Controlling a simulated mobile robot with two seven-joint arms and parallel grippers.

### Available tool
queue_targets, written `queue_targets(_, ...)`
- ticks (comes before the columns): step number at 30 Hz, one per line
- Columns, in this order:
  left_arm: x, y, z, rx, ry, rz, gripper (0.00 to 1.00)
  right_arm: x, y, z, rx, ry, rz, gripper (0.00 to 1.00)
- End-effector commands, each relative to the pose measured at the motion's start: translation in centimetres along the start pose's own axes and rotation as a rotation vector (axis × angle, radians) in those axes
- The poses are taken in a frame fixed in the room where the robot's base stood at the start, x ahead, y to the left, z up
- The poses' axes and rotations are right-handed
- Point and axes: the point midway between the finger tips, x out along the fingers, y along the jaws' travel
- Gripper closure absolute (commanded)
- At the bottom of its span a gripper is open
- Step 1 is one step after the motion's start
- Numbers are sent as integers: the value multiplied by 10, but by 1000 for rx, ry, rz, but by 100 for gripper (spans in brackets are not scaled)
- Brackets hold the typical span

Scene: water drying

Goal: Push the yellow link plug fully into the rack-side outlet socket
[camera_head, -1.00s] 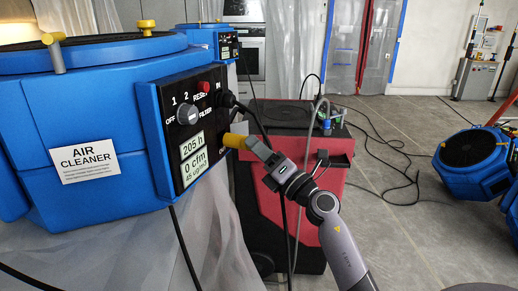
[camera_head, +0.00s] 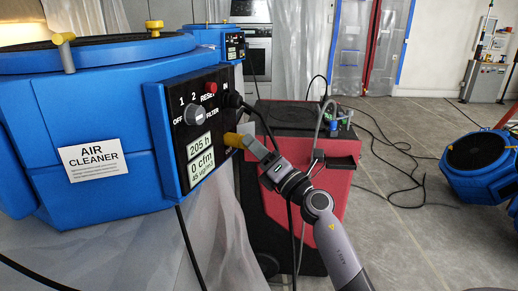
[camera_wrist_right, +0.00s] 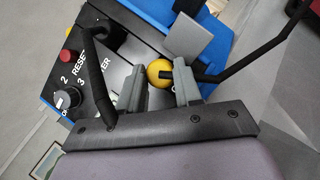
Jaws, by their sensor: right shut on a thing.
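The yellow plug (camera_head: 233,140) is at the right edge of the black control panel (camera_head: 178,120) on the blue air cleaner (camera_head: 95,115). My right gripper (camera_head: 250,146) is shut on the plug. In the right wrist view the plug's rounded yellow end (camera_wrist_right: 158,72) shows between the two grey fingers, with a black cord beside it. The socket is hidden behind the plug and fingers. I cannot tell how deep the plug sits. My left gripper is not in view.
A black cord runs from the panel's upper socket (camera_head: 232,100) down past my right gripper. A red and black wheeled machine (camera_head: 335,205) stands just behind my right arm. More cables lie on the floor. Another blue unit (camera_head: 475,165) stands at the right.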

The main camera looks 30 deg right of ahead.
Motion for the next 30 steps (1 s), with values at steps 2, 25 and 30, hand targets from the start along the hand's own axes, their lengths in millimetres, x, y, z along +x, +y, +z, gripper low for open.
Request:
queue_targets(2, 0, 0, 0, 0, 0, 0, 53, 2, 0, -1, 0, 0, 1, 100)
queue_targets(25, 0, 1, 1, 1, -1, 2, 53, 19, 0, -11, 1, -1, 1, 100)
queue_targets(30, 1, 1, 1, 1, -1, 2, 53, 22, 0, -13, 1, -1, 1, 100)
